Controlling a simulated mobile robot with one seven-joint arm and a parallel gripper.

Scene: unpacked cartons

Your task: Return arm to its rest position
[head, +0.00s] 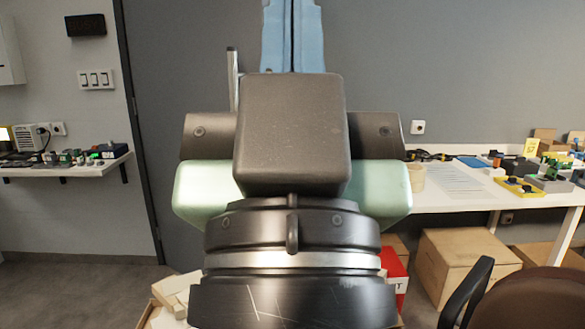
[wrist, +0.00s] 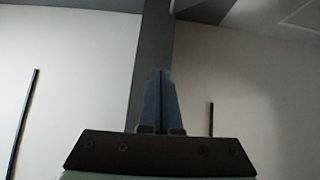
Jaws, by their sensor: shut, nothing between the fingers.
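My gripper (head: 292,35) points straight up in the head view, in front of the grey wall. Its two blue fingers are together with only a thin dark line between them, and nothing is held. In the wrist view my gripper (wrist: 161,80) shows the same two blue fingers shut, with a wall and the ceiling beyond. The dark wrist parts of my arm fill the middle of the head view and hide what lies behind them.
A white table (head: 440,200) with papers and small devices stands at right. Cardboard boxes (head: 462,262) and a red box (head: 396,275) are below it. A chair (head: 530,298) is at front right. A wall shelf (head: 85,162) with small devices is at left. Air around the fingers is clear.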

